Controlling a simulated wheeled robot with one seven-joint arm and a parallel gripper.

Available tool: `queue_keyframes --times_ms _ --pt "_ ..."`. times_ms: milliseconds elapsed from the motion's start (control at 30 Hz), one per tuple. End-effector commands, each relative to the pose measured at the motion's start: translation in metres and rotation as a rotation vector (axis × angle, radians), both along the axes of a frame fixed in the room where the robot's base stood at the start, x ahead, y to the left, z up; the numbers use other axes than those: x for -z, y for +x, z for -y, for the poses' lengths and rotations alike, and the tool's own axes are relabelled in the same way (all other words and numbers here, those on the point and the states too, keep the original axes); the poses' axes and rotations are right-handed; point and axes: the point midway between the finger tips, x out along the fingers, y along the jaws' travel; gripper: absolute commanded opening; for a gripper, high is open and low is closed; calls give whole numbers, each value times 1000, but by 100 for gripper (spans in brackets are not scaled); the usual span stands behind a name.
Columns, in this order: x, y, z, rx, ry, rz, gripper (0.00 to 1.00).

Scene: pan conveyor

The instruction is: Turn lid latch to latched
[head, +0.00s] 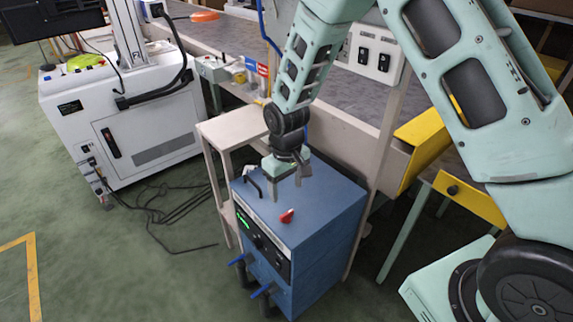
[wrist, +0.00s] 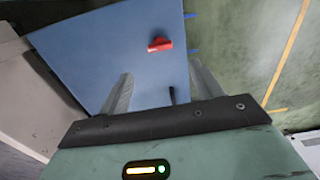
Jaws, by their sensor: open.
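A blue cabinet (head: 325,205) with a flat lid stands in the middle of the head view. A small red latch (head: 287,216) sits on its lid near the front edge. The red latch (wrist: 160,44) also shows in the wrist view, ahead of the fingers and apart from them. My gripper (head: 287,190) hangs above the lid, pointing down, behind the latch. In the wrist view its two grey fingers (wrist: 160,92) are spread wide with nothing between them. A dark handle (head: 252,183) rises from the lid at the left. I cannot tell whether the latch is latched.
A beige stand (head: 232,128) is close behind the cabinet at left. Blue-handled valves (head: 262,290) stick out of the cabinet's front. Yellow drawer fronts (head: 470,198) are at right. Cables (head: 170,210) lie on the floor at left, near a white machine (head: 140,125).

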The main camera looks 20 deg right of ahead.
Motion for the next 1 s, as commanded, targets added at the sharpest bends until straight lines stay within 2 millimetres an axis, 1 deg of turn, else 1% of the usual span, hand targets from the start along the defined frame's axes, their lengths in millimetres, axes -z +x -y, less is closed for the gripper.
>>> queue_keyframes --times_ms 33,200,300,400,533,1000 --pt "-13 1 0 0 2 5 65" --pt "-48 1 0 -1 1 4 65" --pt "-62 1 0 -1 1 3 65" --pt "-71 0 0 -1 1 2 65" --pt "-76 0 0 -1 0 0 65" --pt "-77 -1 -1 -2 1 0 65"
